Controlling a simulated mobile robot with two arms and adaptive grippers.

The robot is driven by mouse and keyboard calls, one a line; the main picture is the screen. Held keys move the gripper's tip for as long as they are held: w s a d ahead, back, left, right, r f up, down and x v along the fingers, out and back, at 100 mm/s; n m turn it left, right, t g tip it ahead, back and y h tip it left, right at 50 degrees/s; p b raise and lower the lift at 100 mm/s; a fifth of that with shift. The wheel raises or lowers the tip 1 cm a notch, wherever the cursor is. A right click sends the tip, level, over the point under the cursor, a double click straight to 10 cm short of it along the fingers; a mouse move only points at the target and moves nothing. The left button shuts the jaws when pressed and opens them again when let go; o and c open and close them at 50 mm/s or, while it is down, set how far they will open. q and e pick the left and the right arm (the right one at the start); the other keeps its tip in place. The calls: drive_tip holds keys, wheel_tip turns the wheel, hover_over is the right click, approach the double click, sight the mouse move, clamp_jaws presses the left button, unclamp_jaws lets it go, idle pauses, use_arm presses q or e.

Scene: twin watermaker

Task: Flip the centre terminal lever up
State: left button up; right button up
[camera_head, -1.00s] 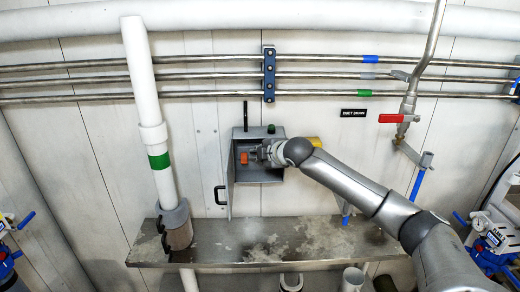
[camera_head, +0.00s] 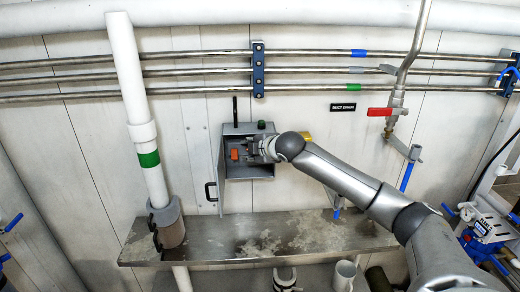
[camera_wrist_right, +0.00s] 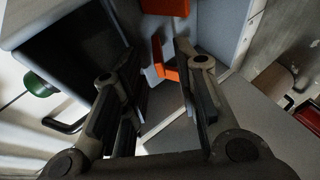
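A grey terminal box (camera_head: 262,172) is fixed to the wall, its door (camera_head: 220,170) swung open to the left. An orange lever (camera_head: 235,154) shows inside it. My right gripper (camera_head: 247,150) reaches into the box opening from the right, next to the lever. In the right wrist view my right gripper (camera_wrist_right: 160,62) has its fingers apart, with an L-shaped orange lever (camera_wrist_right: 163,62) between the tips, closer to the right finger. I cannot tell whether it touches. Another orange part (camera_wrist_right: 166,6) shows at the top edge. My left gripper is out of view.
A green knob (camera_head: 262,125) sits on top of the box. A metal shelf (camera_head: 215,247) runs below it. A white pipe (camera_head: 133,85) stands to the left, and a red-handled valve (camera_head: 380,112) is at the right.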

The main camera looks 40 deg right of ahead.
drive_tip(key=v, duration=1.1)
drive_tip(key=shift+r, duration=0.1)
